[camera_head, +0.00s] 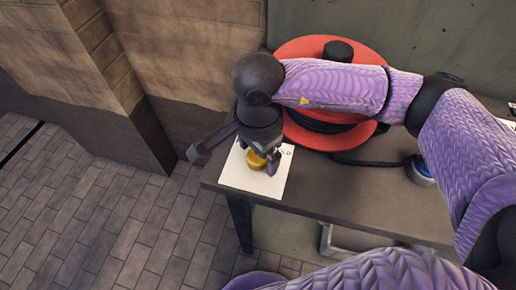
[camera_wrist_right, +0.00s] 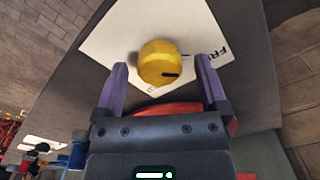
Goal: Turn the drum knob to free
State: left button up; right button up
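The yellow knob (camera_head: 257,160) sits on a white card (camera_head: 236,180) at the table's left end. In the right wrist view the round knob (camera_wrist_right: 158,62) has a dark pointer mark toward the right, and the card (camera_wrist_right: 105,38) shows letters starting "FR" at the right. My right gripper (camera_head: 262,152) is over the knob, pointing down. In the wrist view its purple fingers (camera_wrist_right: 163,80) are apart, one on each side of the knob, with gaps visible. Contact is not seen. My left gripper is not in view.
A red drum (camera_head: 315,52) with a black hub and dark cable stands on the grey table (camera_head: 365,195), just behind my right arm. A brick wall stands behind; paved floor lies left.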

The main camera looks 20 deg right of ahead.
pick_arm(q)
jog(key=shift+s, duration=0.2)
pick_arm(e)
jog(key=shift+r, duration=0.1)
notch_tip(320, 180, up, 9)
jog(key=shift+f+p, duration=0.1)
jog(key=shift+p, duration=1.1)
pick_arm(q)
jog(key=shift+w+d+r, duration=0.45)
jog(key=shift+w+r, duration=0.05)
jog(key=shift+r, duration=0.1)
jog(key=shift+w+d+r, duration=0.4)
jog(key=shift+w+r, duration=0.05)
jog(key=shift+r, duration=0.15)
pick_arm(e)
jog(key=shift+r, duration=0.45)
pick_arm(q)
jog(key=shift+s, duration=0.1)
